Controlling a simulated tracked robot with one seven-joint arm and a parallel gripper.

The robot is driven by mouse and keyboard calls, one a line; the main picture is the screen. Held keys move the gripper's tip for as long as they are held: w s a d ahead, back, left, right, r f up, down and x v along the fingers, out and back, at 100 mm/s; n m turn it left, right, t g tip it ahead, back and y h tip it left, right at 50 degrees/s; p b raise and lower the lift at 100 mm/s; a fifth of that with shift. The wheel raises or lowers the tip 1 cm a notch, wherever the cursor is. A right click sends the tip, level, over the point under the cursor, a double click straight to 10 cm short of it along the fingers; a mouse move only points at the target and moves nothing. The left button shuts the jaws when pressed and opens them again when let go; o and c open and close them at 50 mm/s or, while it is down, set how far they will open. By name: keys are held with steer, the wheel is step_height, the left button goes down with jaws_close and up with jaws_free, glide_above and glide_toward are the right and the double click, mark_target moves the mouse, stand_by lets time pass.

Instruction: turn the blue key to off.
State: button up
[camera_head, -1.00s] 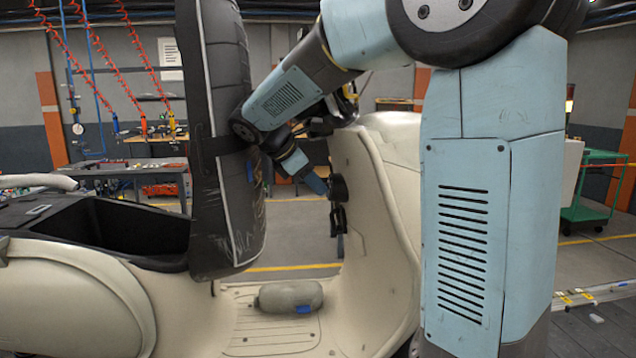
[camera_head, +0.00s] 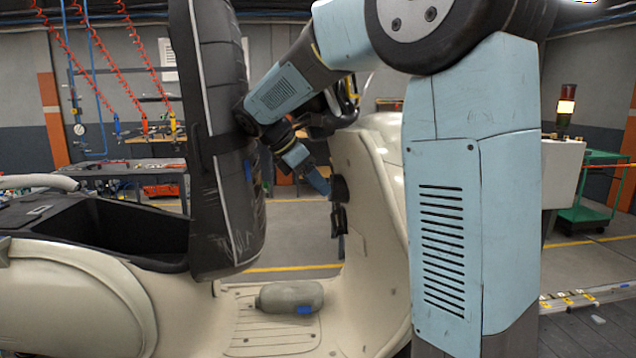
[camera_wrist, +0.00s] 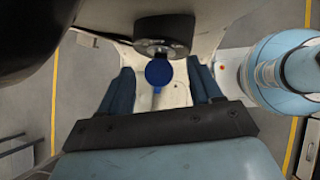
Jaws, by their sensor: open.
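The blue key (camera_wrist: 158,72) shows in the wrist view as a round blue head just below a dark round lock housing (camera_wrist: 163,35). My gripper (camera_wrist: 160,68) is open, with one finger left of the key and one right of it. Gaps show between the key head and both fingers. In the head view my gripper (camera_head: 322,184) is at the dark lock housing (camera_head: 340,188) on the inner side of the scooter's cream front shield (camera_head: 375,225). The key cannot be made out there, and its turned position is unclear.
The scooter's tall dark padded part (camera_head: 222,150) stands close to the left of my forearm. A grey rounded object (camera_head: 285,296) lies on the footboard below. Open space lies between the padded part and the shield. A green cart (camera_head: 590,195) stands at the back right.

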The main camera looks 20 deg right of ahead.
steer(key=v, duration=0.7)
steer(key=shift+a+r, duration=0.2)
steer(key=shift+a, duration=0.15)
steer(key=v, duration=0.6)
stand_by(0.4)
steer(key=shift+d, duration=0.1)
